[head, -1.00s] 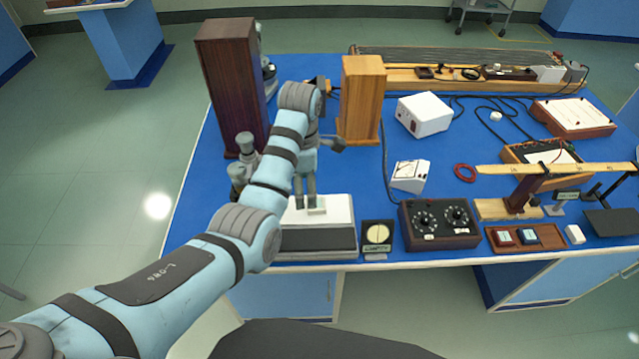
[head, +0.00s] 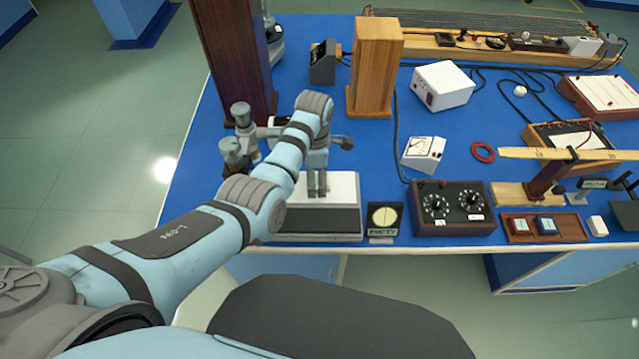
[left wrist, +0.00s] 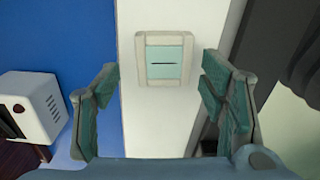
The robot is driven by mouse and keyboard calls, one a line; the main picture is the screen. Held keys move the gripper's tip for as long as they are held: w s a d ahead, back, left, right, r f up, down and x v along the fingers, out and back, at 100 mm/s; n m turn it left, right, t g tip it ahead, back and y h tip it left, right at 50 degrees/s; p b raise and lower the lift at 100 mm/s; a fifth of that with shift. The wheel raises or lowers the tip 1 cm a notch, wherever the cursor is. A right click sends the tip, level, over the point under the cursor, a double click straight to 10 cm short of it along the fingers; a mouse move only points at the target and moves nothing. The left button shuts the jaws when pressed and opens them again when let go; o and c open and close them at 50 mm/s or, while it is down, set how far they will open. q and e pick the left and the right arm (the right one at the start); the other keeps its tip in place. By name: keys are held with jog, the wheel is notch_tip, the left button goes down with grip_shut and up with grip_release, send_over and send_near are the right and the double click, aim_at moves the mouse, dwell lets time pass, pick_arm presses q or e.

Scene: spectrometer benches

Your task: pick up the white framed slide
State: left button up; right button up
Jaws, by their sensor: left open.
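The white framed slide (left wrist: 165,57) has a pale teal centre with a thin dark line. In the left wrist view it lies flat on the white top of a block (left wrist: 148,125). My left gripper (left wrist: 161,75) is open, with one finger to each side of the slide and gaps between. In the head view my left gripper (head: 317,188) points down over the white-topped block (head: 342,190), near the table's front edge. The slide cannot be made out there behind the fingers. My right gripper is not in view.
A round-dial stand (head: 384,218) and a dark two-knob box (head: 453,208) stand right of the block. A wooden tray (head: 571,228) holds red and blue framed pieces. A microscope-like instrument (head: 240,135) and a tall dark wooden box (head: 233,60) stand left and behind.

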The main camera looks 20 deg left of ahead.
pick_arm(q)
jog(key=shift+f, duration=0.4)
jog(key=shift+s+r, duration=0.2)
jog(key=shift+r, duration=0.05)
jog(key=shift+c, duration=0.2)
jog(key=shift+s, duration=0.1)
jog(key=c, duration=1.2)
